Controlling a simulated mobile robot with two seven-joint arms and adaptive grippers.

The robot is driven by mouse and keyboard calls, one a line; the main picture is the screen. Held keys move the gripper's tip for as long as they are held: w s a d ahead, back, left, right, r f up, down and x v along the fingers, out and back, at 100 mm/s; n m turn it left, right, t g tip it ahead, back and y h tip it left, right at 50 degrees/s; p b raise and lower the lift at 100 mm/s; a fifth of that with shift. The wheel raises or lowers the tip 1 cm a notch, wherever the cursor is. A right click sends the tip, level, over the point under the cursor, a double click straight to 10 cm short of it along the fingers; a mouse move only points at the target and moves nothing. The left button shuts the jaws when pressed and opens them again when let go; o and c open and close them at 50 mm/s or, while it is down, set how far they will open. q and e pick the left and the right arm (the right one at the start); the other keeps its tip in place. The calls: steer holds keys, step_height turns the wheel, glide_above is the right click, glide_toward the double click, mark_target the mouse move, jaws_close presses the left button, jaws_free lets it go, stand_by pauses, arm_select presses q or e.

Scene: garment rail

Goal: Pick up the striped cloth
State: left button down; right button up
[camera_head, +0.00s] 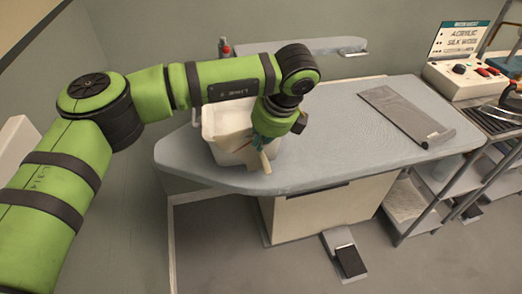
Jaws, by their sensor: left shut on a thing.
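My left gripper (262,138) is over the right side of a white basket (208,118) on the ironing table. It points down and is shut on a pale beige cloth with a thin reddish stripe (240,149), which I take to be the striped cloth. The cloth hangs below the gripper and across the basket's front right part. Its lower end (266,162) is near the tabletop; I cannot tell whether it touches. The fingertips are small and partly hidden by the wrist and cloth. My right gripper is out of view.
The grey ironing table (330,140) has free room right of the basket. A flat grey board (406,112) lies farther right. A control box (468,75) with a sign stands at the far right, above a metal shelf rack (432,190). A foot pedal (350,260) is on the floor.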

arm_select(q)
step_height(320, 180, up, 5)
steer(key=shift+r+p, duration=0.1)
steer(key=shift+p, duration=0.3)
step_height(320, 180, up, 5)
steer(key=p, duration=0.5)
